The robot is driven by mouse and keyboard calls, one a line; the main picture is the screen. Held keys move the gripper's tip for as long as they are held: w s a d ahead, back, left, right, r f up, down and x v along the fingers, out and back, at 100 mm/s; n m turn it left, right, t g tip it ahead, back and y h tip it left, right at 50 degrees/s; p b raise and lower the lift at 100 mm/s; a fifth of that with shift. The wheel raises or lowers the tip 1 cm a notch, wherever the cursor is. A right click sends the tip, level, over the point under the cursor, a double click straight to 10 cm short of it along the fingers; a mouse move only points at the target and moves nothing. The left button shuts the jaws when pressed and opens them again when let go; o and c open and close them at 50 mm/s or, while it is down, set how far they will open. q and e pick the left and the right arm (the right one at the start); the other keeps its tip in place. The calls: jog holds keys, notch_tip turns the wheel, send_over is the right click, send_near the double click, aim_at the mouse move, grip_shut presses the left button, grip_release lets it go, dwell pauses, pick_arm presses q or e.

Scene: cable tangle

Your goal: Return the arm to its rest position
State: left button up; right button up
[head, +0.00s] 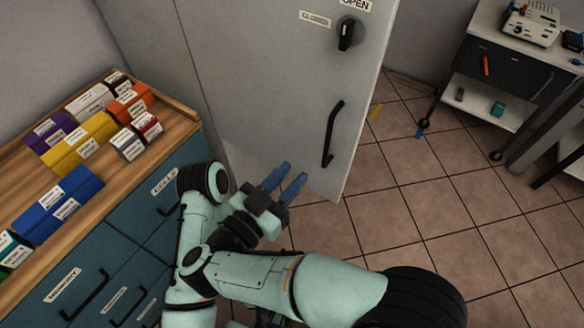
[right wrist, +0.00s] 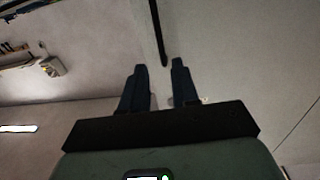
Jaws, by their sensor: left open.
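My right gripper (head: 285,175), with two blue fingers, is in front of the lower part of a grey cabinet door in the head view. Its fingers are apart with nothing between them, and they also show in the right wrist view (right wrist: 158,70). The door's black handle (head: 332,135) is up and right of the fingertips, apart from them. My right arm folds across the lower middle of the head view. My left gripper (head: 270,318) is a dark shape at the bottom edge, mostly hidden below that arm and cut off by the frame.
The grey door (head: 290,90) carries a black knob (head: 346,34). At left, a wooden counter (head: 115,185) over blue drawers holds several coloured boxes. A wheeled cart (head: 490,100) stands at the upper right. The tiled floor (head: 420,205) between is mostly clear, with small coloured pieces near the cart.

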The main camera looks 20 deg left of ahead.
aim_at(338, 189)
jog(key=shift+w, duration=0.1)
